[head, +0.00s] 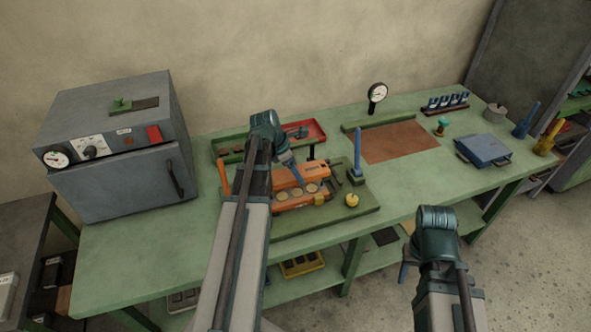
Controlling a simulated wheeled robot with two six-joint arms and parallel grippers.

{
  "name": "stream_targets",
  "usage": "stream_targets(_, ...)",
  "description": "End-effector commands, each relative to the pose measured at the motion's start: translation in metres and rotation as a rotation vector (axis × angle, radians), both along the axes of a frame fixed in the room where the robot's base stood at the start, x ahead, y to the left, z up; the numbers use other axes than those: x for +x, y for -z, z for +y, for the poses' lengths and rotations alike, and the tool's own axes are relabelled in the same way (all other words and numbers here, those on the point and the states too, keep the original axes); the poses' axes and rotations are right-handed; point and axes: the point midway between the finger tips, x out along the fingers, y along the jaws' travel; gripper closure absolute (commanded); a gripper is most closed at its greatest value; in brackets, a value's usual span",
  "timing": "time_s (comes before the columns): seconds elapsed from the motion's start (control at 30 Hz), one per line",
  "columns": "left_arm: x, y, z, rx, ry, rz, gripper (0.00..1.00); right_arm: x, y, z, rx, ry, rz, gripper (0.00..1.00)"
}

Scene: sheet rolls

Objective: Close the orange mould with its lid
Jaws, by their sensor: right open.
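The orange mould (284,206) sits on a green board (345,212) on the bench, with round tan pieces in its front face. Its orange lid (314,171) stands raised behind the cavities; whether it is hinged or separate I cannot tell. My left arm reaches over the board, and its gripper (297,174) is close to the mould and lid. Its fingers are too small and partly hidden to tell their state or contact. My right gripper (404,268) is open, low in front of the bench, away from the mould.
A grey oven (120,190) stands at the left. A red tray (312,130) lies behind the board. A blue upright tool (357,153) and a yellow knob (351,200) are at the board's right. A brown mat (398,142) and a blue case (485,150) lie farther right.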

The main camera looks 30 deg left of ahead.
Motion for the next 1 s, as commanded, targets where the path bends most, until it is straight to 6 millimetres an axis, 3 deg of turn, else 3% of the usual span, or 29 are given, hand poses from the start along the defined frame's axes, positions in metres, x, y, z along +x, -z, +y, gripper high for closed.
stream_targets(1.0,0.0,0.072,0.0,-0.001,0.0,-0.001,1.0,0.0,0.072,0.0,0.0,0.0,0.0,0.5)
